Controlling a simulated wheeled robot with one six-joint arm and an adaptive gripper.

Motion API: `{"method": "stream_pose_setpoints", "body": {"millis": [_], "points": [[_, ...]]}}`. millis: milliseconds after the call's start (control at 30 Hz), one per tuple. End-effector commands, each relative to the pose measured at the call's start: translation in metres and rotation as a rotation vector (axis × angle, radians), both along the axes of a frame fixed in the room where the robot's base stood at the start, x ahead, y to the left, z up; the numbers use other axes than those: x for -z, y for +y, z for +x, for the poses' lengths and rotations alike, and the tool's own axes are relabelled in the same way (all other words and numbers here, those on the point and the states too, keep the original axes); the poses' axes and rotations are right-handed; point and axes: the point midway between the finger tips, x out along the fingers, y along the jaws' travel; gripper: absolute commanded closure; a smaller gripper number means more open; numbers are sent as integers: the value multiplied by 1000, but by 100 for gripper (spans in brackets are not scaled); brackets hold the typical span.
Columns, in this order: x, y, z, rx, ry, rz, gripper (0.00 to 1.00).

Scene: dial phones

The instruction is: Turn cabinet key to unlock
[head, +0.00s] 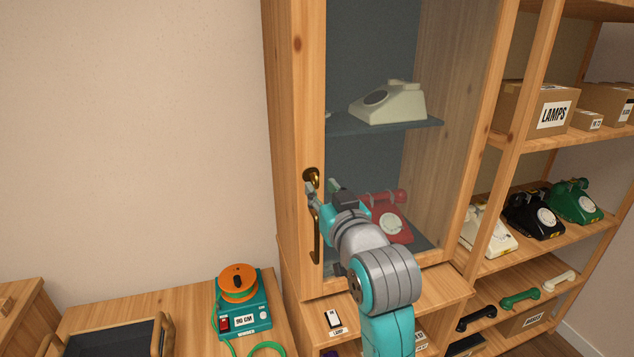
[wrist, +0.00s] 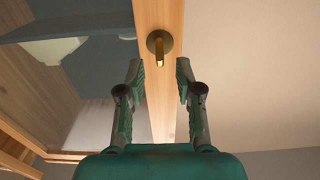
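The cabinet (head: 286,130) is a tall wooden one with a glass door that is shut. A brass key (wrist: 160,54) sticks out of a dark round lock plate (wrist: 168,42) on the door's wooden stile. In the head view the brass lock plate (head: 311,176) shows just above the door handle (head: 316,240); the key there is largely hidden by my gripper. My gripper (wrist: 160,80) is open and empty, its two fingers either side of the key's line. The key lies just beyond the fingertips, and I see no contact.
A cream phone (head: 390,103) and a red phone (head: 388,215) stand behind the glass. On the left are a teal device with an orange top (head: 240,290) and a dark tray (head: 115,343). Shelves of phones and boxes (head: 536,112) stand at right.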

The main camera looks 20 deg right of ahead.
Motion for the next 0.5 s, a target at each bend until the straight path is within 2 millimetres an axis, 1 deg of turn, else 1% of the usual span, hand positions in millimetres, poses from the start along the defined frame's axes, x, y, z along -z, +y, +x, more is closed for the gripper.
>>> {"method": "stream_pose_setpoints", "body": {"millis": [33, 100, 200, 333, 500], "points": [[0, 0, 9, 0, 0, 0, 65], [0, 0, 19, 0, 0, 0, 65], [0, 0, 29, 0, 0, 0, 65], [0, 0, 37, 0, -1, 0, 65], [0, 0, 40, 0, 0, 0, 65]]}}
